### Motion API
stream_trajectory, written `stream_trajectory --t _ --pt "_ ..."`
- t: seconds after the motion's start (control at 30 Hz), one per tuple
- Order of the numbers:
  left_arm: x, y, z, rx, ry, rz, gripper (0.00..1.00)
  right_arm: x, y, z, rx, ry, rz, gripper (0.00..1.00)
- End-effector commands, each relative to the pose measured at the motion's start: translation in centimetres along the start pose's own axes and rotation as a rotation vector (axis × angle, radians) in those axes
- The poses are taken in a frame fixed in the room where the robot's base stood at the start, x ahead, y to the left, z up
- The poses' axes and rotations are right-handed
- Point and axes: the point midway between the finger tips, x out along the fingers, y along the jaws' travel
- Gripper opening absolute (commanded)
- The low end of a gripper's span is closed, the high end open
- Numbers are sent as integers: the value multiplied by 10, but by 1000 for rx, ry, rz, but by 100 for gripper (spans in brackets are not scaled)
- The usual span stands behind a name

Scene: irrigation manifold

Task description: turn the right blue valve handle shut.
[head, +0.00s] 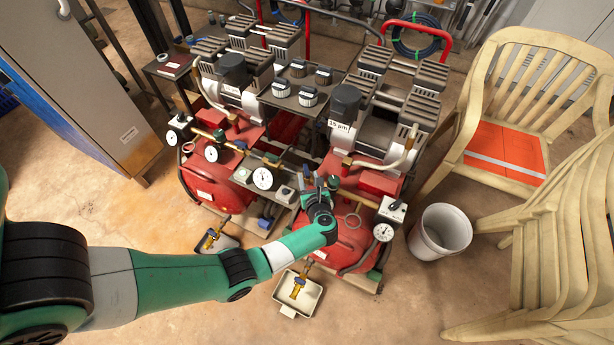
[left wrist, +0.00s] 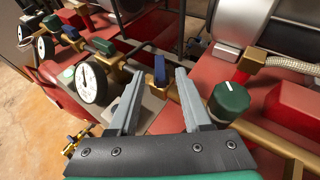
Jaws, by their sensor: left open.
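The right blue valve handle (left wrist: 159,68) stands upright on brass piping in the left wrist view, seen between my fingertips. My left gripper (left wrist: 161,73) is open, its two grey fingers on either side of the handle in the picture. I cannot tell whether they touch it or how far they reach around it. In the head view my left gripper (head: 319,186) is over the right red tank, and its own wrist covers much of the valve area. Another blue handle (left wrist: 51,23) shows at the upper left of the wrist view. My right gripper is not in view.
A white-faced gauge (left wrist: 91,82) is left of the fingers, and a green knob (left wrist: 230,101) is close on their right. Red compressors (head: 215,178) fill the middle. A white bucket (head: 440,232) and cream plastic chairs (head: 545,85) stand at the right.

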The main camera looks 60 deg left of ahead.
Motion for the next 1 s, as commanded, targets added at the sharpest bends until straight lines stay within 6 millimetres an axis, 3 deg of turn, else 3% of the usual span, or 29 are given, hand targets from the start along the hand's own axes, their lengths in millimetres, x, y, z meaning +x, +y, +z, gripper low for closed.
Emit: stream_trajectory --t 0.03,0.2,0.5,0.8,1.0 --pt "13 1 -4 -1 0 3 49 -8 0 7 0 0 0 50" --pt "32 1 -2 1 0 2 49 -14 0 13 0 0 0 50" --pt "35 0 1 1 -1 -1 49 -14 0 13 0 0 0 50" --pt "35 0 0 1 0 0 0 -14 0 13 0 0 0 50" --pt "35 0 0 1 0 0 0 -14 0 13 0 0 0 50"
